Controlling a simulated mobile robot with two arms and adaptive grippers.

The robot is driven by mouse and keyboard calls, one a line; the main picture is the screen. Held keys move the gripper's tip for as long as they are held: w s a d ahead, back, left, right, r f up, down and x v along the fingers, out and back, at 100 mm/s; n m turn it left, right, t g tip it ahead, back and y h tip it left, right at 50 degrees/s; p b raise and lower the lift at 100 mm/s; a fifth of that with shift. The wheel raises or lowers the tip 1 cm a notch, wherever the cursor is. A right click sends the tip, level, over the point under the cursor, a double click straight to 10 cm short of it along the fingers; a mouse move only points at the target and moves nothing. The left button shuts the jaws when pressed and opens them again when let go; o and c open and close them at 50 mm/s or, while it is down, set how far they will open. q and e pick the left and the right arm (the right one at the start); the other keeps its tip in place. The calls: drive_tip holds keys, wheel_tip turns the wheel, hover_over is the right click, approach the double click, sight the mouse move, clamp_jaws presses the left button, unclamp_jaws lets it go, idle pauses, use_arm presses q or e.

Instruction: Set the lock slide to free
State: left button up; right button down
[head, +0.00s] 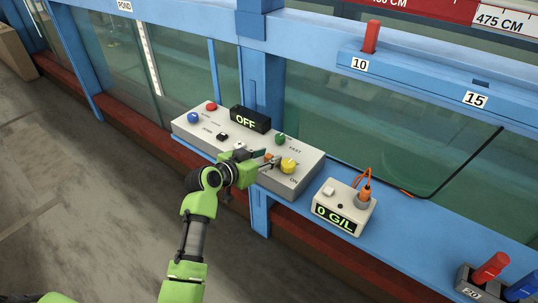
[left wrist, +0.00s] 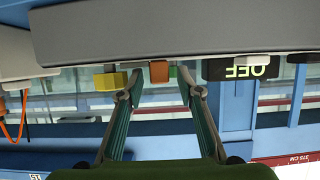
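The grey control panel (head: 215,140) sits on the blue rail in front of the glass. My left gripper (head: 264,161) is at the panel, beside this block. In the left wrist view the two fingers are spread, with the orange block (left wrist: 159,73) between their tips and a gap on each side. Any lettering beside the block is hidden or too small to read. My right gripper is out of view.
The panel also carries an OFF display (head: 250,119), a red button (head: 211,106), a blue knob (head: 194,118) and a black switch (head: 222,136). A meter box reading 0 G/L (head: 329,214) with an orange cable stands to the right. Open floor lies at the left.

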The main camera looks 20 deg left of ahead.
use_arm(q)
drive_tip(key=shift+w+d+f, duration=0.2)
drive_tip(key=shift+w+f, duration=0.05)
drive_tip(key=shift+w, duration=0.3)
clamp_jaws()
drive_tip(key=shift+w+a+b, duration=0.2)
drive_tip(key=shift+a+b, duration=0.05)
drive_tip(key=shift+a, duration=0.35)
drive_tip(key=shift+w+a+b, duration=0.2)
drive_tip(key=shift+a+b, duration=0.05)
drive_tip(key=shift+a, duration=0.35)
drive_tip(key=shift+c, duration=1.9)
unclamp_jaws()
drive_tip(key=o, duration=0.4)
drive_tip(key=v, duration=1.2)
